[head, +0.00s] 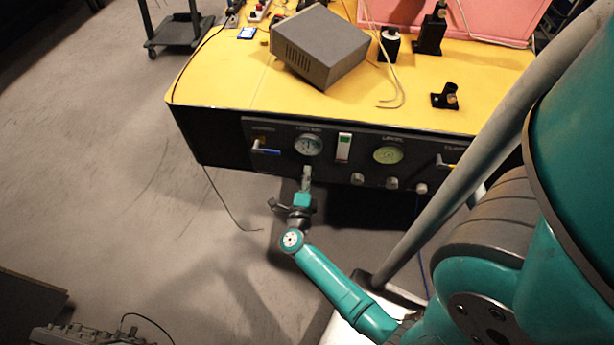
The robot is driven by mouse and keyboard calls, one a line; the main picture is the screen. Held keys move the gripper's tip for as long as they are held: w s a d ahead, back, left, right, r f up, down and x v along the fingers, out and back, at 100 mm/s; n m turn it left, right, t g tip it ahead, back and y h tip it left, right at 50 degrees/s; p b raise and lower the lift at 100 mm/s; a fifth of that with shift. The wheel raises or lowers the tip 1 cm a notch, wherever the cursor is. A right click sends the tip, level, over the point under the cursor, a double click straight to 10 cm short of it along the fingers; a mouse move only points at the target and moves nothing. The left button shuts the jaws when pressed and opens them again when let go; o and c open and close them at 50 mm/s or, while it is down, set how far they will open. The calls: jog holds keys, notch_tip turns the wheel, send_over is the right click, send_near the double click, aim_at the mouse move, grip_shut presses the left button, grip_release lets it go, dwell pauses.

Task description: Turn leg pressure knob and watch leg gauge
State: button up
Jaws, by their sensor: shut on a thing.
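A dark control panel runs along the front of the yellow-topped table (230,85). A white-faced round gauge (308,145) sits in its left part; the lettering above it is too small to read surely. My gripper (306,180) reaches the panel just below this gauge and is shut on a small knob there, which its fingers mostly hide. A greenish round gauge (388,154) is farther right. Several pale knobs, one of them the left knob (357,179), line the lower edge under it. The needle readings are too small to tell.
A grey metal box (318,48) stands on the table. A slanting grey pole (470,165) crosses at right. Floor at left is open.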

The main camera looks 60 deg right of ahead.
jog(key=shift+m, duration=1.2)
jog(key=o, duration=1.1)
jog(key=shift+o, duration=0.2)
jog(key=v, duration=1.2)
